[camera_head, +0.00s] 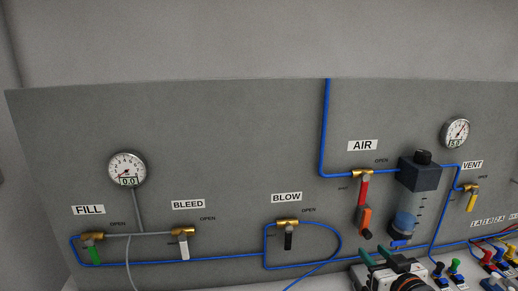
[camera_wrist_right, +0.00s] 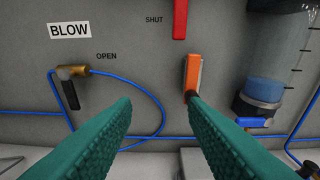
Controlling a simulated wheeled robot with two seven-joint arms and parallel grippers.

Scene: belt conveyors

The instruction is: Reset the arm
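My right gripper (camera_head: 376,254) is low in the head view, below the AIR valve. In the right wrist view its two teal fingers (camera_wrist_right: 160,100) are spread apart with nothing between them. My left gripper is not in view.
A grey panel (camera_head: 230,130) carries the FILL (camera_head: 95,254), BLEED (camera_head: 184,246) and BLOW (camera_head: 288,240) valves, blue tubing and two gauges. A filter bowl (camera_head: 408,205) is right of the AIR lever. Several coloured connectors (camera_head: 489,258) stand at lower right.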

